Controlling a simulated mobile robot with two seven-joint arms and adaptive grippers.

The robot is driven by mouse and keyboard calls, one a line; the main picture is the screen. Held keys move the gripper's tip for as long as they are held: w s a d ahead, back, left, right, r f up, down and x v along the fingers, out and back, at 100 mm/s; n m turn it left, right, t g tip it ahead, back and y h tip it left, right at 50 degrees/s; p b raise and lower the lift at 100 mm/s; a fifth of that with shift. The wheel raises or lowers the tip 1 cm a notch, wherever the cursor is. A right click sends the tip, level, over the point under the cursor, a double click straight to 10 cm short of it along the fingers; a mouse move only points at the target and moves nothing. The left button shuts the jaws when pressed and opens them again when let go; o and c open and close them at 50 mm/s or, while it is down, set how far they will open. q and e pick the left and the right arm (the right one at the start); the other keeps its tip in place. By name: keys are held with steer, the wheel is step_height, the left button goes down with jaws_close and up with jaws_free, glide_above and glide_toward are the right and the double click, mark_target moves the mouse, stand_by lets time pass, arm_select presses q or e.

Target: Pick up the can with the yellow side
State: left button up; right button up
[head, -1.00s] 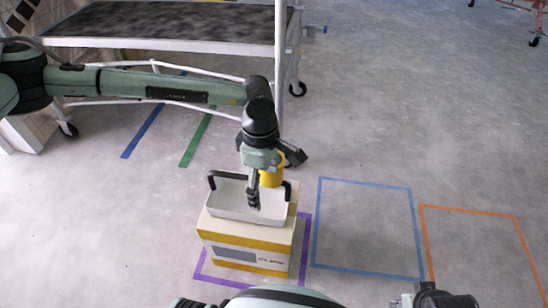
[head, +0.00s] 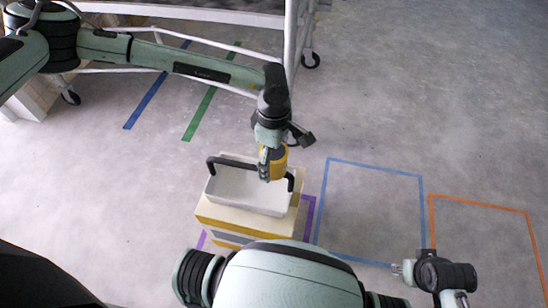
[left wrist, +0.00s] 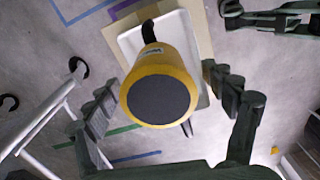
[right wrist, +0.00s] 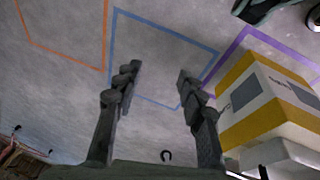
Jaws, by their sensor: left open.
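The can (head: 279,158) is yellow, beside the right end of a white tray with black handles (head: 240,190). In the left wrist view the can (left wrist: 160,96) shows a dark round end towards the camera, with a yellow rim and side. What it rests on is hidden. My left gripper (head: 274,167) is at the can, its jaws open; in the left wrist view its fingers stand apart on either side of it. Contact cannot be told. My right gripper (right wrist: 157,72) is open and empty over the floor, away from the can.
The tray sits on a white and yellow box (head: 235,220) inside purple floor tape. Blue (head: 375,168) and orange (head: 480,204) taped outlines at right enclose bare floor. A wheeled metal frame (head: 292,45) stands behind my left arm.

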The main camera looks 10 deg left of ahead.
arm_select(q)
steer(key=shift+f, duration=0.9)
steer(key=shift+w, duration=0.1)
steer(key=c, duration=1.6)
